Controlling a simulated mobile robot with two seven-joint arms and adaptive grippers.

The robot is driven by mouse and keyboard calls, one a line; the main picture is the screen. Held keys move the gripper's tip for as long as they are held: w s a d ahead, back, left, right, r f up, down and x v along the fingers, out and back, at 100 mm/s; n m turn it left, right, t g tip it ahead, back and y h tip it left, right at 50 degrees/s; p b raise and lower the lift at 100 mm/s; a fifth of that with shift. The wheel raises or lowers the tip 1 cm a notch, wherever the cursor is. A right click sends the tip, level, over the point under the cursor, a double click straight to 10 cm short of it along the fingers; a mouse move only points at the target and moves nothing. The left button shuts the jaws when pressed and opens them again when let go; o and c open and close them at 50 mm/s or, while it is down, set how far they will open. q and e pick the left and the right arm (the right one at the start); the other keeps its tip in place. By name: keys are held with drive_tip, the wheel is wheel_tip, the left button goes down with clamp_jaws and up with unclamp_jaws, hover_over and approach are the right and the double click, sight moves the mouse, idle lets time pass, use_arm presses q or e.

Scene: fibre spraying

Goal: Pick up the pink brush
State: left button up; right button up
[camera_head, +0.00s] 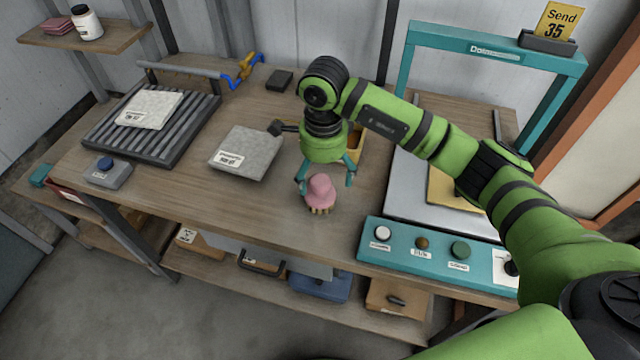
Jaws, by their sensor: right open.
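The pink brush (320,192) stands on the wooden workbench near its front edge, with its pale bristles facing the front. My right gripper (326,180) points down at the brush, with its teal fingers spread open on either side of it. The fingers look close to the brush, but I cannot tell whether they touch it. The underside of the brush is hidden. My left gripper is not in view.
A grey slab (246,152) with a dark-handled tool (277,127) lies left of my gripper. A teal control panel (440,254) with knobs is at the right. A yellow container (357,146) stands just behind my gripper. Bare bench (200,205) lies front left.

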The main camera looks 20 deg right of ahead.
drive_tip(key=f, duration=0.1)
drive_tip(key=f+p, duration=0.1)
drive_tip(key=f, duration=0.1)
drive_tip(key=f+p, duration=0.1)
drive_tip(key=shift+a+f, duration=0.25)
drive_tip(key=shift+f, duration=0.4)
drive_tip(key=c, duration=1.3)
